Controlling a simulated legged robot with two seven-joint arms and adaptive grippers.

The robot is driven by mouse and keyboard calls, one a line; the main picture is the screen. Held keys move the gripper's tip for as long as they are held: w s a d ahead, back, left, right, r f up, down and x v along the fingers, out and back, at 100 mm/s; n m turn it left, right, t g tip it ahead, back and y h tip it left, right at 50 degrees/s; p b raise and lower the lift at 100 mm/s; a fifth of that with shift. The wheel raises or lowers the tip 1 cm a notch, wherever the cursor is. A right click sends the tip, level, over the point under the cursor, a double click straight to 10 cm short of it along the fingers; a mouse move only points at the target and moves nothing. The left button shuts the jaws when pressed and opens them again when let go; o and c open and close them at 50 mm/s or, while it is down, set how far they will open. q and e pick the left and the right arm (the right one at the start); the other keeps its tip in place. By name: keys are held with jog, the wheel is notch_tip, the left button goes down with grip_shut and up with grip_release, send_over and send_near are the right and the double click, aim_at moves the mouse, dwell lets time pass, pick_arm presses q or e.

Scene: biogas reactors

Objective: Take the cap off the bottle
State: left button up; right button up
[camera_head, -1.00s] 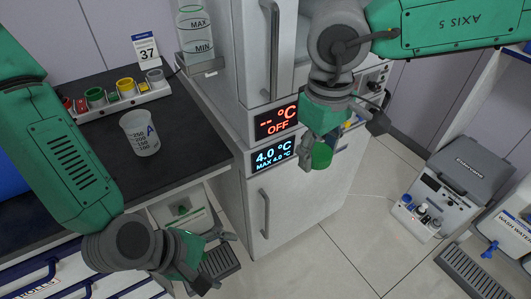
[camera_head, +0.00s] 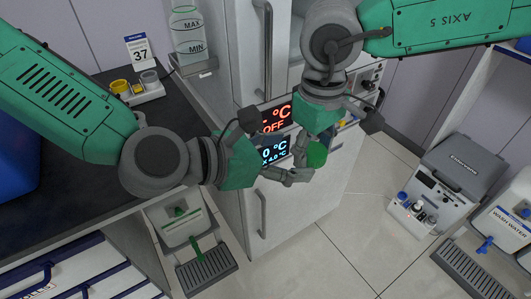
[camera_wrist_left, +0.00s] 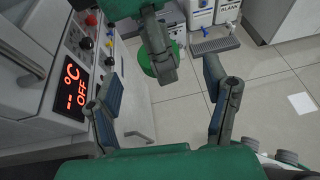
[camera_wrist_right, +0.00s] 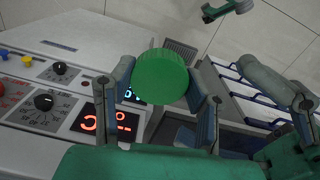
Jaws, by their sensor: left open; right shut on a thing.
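A round green cap (camera_wrist_right: 160,77) shows face-on between the fingers of my right gripper (camera_wrist_right: 163,105) in the right wrist view. In the head view the green cap (camera_head: 317,154) sits at the lower end of my right gripper (camera_head: 308,145). My left gripper (camera_head: 297,175) is just below and left of the cap in the head view. In the left wrist view my left gripper (camera_wrist_left: 165,95) is open and empty, and the green cap (camera_wrist_left: 150,68) shows beyond its fingers, partly behind a right gripper finger.
A white cabinet with lit displays (camera_head: 275,150) stands close behind both grippers. A dark counter (camera_head: 95,115) lies left, under my left arm. A grey-lidded machine (camera_head: 455,175) stands on the floor at right. The tiled floor in between is clear.

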aim_at(309, 154)
pick_arm(q)
jog(key=x, duration=0.6)
jog(key=shift+w+d+f, duration=0.1)
jog(key=shift+d, duration=0.3)
pick_arm(e)
jog(key=shift+d, duration=0.1)
pick_arm(q)
jog(key=c, duration=1.3)
pick_arm(e)
jog(key=o, duration=1.4)
